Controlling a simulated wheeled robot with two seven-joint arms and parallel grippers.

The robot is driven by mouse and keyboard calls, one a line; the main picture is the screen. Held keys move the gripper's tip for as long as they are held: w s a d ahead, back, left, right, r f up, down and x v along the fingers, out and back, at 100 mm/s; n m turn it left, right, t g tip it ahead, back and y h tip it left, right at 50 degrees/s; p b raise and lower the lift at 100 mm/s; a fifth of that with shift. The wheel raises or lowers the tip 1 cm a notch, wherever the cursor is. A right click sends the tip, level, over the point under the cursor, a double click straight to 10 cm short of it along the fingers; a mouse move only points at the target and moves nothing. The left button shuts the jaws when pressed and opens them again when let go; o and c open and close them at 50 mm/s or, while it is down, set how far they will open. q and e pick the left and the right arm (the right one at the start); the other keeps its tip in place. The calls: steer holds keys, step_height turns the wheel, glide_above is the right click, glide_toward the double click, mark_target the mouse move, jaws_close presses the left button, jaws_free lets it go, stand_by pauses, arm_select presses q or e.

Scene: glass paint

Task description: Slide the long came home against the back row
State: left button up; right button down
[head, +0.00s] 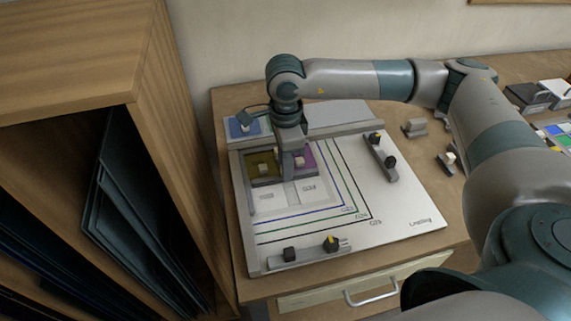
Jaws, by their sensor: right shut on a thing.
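My right gripper (291,172) points down over the board, at the front of the back row, and is shut on the long came. The came shows only as a thin grey strip along the front of the row, and the fingers hide part of it. I cannot tell whether it touches the row all along. The back row has an olive glass piece (254,171) on the left and a purple glass piece (309,162) on the right, each with a small pale block on it. The white board (400,212) carries printed outlines. My left gripper is not in view.
A bar with dark knobs (381,157) lies on the board's right, another bar (300,257) along its front. A blue tray (240,129) stands behind left. Small grey blocks (414,128) lie right of the board. A wooden shelf (150,110) closes off the left side.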

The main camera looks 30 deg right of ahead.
steer(key=shift+w+d+b, duration=0.15)
steer(key=shift+w+b, duration=0.35)
steer(key=shift+b, duration=0.15)
stand_by(0.8)
stand_by(0.4)
steer(key=c, duration=1.6)
jaws_free()
steer(key=shift+d, duration=0.1)
steer(key=shift+o, duration=0.2)
steer(key=shift+f, duration=0.1)
steer(key=shift+r, duration=0.95)
steer(key=shift+r+p, duration=0.95)
steer(key=shift+r, duration=1.7)
